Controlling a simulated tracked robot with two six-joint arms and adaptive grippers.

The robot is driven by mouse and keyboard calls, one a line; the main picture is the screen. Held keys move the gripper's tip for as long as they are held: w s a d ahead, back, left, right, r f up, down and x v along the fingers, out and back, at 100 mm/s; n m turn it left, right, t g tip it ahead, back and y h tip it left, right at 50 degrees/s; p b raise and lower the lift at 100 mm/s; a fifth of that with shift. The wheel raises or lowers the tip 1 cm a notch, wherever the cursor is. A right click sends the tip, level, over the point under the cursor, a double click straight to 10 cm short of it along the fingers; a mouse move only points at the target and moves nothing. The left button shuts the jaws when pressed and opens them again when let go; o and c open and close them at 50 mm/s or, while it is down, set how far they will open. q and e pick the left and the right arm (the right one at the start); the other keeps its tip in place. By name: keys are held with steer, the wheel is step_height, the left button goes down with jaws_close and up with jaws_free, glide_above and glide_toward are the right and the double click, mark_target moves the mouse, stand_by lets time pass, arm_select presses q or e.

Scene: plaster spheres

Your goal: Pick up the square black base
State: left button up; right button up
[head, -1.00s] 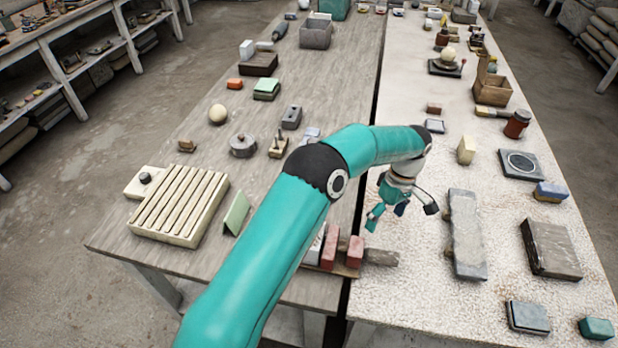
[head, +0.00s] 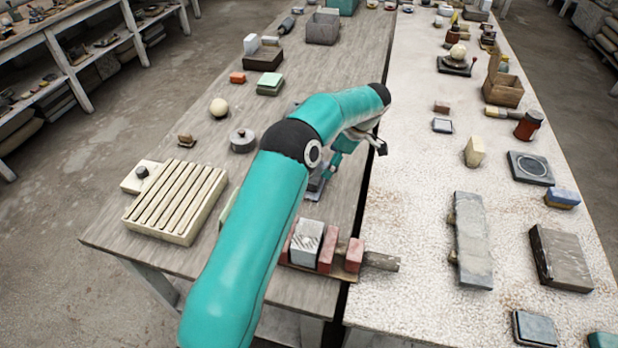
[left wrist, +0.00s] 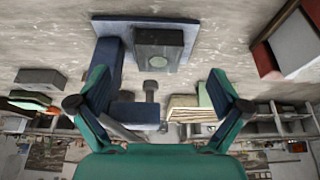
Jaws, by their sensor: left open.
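A square black base with a pale ring on its top (head: 530,168) lies flat on the right, pale table. Another dark base (head: 455,67), carrying a pale ball, sits farther back on that table; I cannot tell which one is meant. My left gripper (head: 356,158) is open, near the gap between the tables, well left of both. In the left wrist view my open fingers (left wrist: 160,85) have a dark block with a round disc (left wrist: 158,44) on a blue-grey plate beyond them. The gripper holds nothing that I can make out. My right gripper is not in view.
Red and grey blocks (head: 325,247) stand on a board below my left arm. A long grey slab (head: 472,240) and a brown slab (head: 560,257) lie on the right table. A slatted cream block (head: 175,203) is at left. Bare tabletop lies around (head: 410,215).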

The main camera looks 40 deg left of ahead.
arm_select(q)
steer(key=shift+x, duration=1.15)
steer(key=p+x, duration=0.1)
steer(key=x, duration=0.1)
steer(key=p+x, duration=0.2)
steer(key=shift+s+a+f, duration=0.1)
steer(key=shift+a+f, duration=0.1)
steer(key=shift+a, duration=0.15)
steer(key=shift+f, duration=0.3)
steer(key=c, duration=1.5)
steer(key=shift+r, duration=0.1)
steer(key=shift+c, duration=0.9)
